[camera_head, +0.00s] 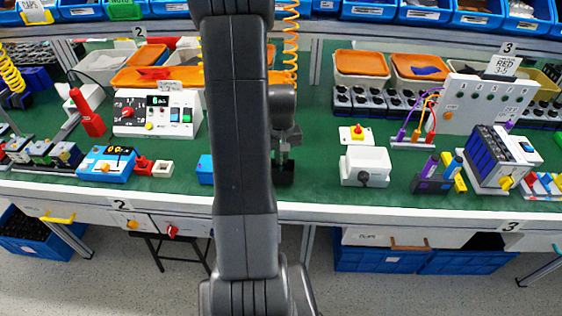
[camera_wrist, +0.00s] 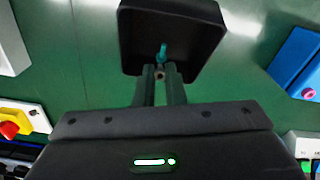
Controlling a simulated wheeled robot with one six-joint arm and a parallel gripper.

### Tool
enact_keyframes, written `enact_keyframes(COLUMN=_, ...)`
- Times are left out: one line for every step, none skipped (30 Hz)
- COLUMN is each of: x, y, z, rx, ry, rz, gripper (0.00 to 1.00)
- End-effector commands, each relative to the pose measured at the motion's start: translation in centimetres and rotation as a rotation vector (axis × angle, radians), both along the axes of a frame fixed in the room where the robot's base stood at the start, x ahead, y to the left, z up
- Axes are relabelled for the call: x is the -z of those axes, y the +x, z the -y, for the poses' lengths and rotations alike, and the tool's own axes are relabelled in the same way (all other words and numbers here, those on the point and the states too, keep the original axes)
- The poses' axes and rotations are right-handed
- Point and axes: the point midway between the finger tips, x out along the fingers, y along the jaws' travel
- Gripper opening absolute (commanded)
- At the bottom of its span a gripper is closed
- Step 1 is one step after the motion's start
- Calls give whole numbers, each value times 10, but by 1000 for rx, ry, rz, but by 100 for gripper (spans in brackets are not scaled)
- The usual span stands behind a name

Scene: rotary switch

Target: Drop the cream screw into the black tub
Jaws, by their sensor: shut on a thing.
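The black tub (camera_wrist: 190,14) is open-topped and lies just beyond my fingertips in the wrist view. It also shows in the head view (camera_head: 284,177), partly hidden behind my arm, on the green bench. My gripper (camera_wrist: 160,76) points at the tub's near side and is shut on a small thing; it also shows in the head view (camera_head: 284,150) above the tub. The cream screw (camera_wrist: 160,72) seems to be this small, dull pale piece between the fingertips, mostly hidden by them. A teal piece (camera_wrist: 162,53) shows just past the tips, against the tub's inside.
A blue block (camera_head: 205,168) stands left of the tub, and a white box (camera_head: 365,165) with a dark round part stands to the right. A white control panel (camera_head: 158,113) and orange trays (camera_head: 362,63) are farther back. Green bench between tub and white box is clear.

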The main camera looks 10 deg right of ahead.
Motion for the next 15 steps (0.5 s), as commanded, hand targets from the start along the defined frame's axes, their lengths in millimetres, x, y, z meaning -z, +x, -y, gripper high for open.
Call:
enact_keyframes(x=20, y=-17, z=-5, rx=8, ry=16, rz=-55, gripper=0)
enact_keyframes(x=19, y=-17, z=-4, rx=8, ry=16, rz=-54, gripper=0)
enact_keyframes(x=19, y=-17, z=-4, rx=7, ry=15, rz=-52, gripper=0)
enact_keyframes(x=19, y=-16, z=-4, rx=7, ry=15, rz=-51, gripper=0)
enact_keyframes(x=18, y=-16, z=-4, rx=7, ry=15, rz=-50, gripper=0)
enact_keyframes(x=18, y=-15, z=-4, rx=7, ry=14, rz=-49, gripper=0)
enact_keyframes(x=18, y=-15, z=-4, rx=7, ry=14, rz=-48, gripper=0)
enact_keyframes(x=18, y=-15, z=-4, rx=7, ry=14, rz=-47, gripper=0)
enact_keyframes(x=20, y=-15, z=-4, rx=6, ry=13, rz=-47, gripper=0)
enact_keyframes(x=21, y=-15, z=-4, rx=6, ry=13, rz=-46, gripper=0)
enact_keyframes(x=20, y=-14, z=-4, rx=6, ry=13, rz=-45, gripper=12)
enact_keyframes(x=19, y=-14, z=-4, rx=6, ry=13, rz=-45, gripper=19)
enact_keyframes(x=19, y=-14, z=-4, rx=6, ry=13, rz=-44, gripper=19)
enact_keyframes(x=18, y=-14, z=-4, rx=6, ry=13, rz=-44, gripper=19)
enact_keyframes(x=18, y=-14, z=-3, rx=6, ry=12, rz=-44, gripper=19)
